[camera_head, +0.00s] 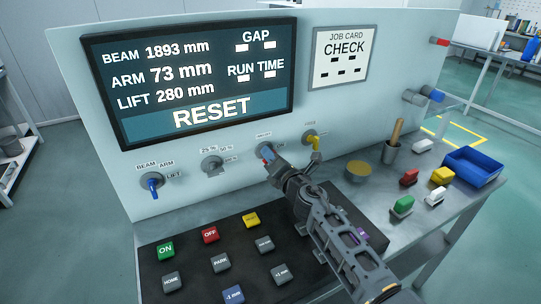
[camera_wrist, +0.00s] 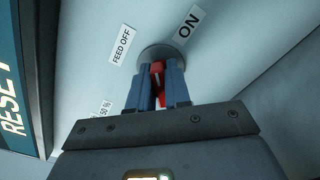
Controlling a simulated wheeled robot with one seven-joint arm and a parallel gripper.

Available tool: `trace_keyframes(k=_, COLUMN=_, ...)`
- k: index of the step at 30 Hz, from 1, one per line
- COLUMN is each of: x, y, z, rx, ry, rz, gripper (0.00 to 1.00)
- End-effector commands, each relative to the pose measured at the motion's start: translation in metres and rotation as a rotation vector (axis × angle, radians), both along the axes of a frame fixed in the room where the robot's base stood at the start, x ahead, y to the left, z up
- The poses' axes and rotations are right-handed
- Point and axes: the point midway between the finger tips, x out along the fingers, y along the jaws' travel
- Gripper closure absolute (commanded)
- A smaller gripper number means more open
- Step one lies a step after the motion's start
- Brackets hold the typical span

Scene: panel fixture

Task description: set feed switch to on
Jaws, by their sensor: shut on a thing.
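The feed switch has a red handle (camera_wrist: 157,70) on a round grey base (camera_wrist: 153,52) on the panel. In the wrist view a "FEED OFF" label (camera_wrist: 122,45) is to its upper left and an "ON" label (camera_wrist: 188,25) to its upper right. My gripper (camera_wrist: 158,88) is shut on the red handle, one blue finger on each side. In the head view my gripper (camera_head: 267,153) is at the panel below the screen, and the arm and fingers hide most of the switch. I cannot tell which label the handle points to.
To the left are a grey knob (camera_head: 212,163) and a blue-handled selector (camera_head: 152,184). A yellow-handled switch (camera_head: 315,143) is close on the right. Buttons, including green "ON" (camera_head: 166,250) and red "OFF" (camera_head: 210,234), lie below. A blue bin (camera_head: 473,168) and loose blocks are at right.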

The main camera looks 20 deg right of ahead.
Motion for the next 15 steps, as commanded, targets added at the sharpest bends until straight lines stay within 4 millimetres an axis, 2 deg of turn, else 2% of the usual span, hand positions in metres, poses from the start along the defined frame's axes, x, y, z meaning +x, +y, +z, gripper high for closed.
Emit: trace_keyframes(k=15, x=0.0, y=-0.0014, z=-0.002, rx=0.467, ry=0.056, rz=-0.001, gripper=1.0)
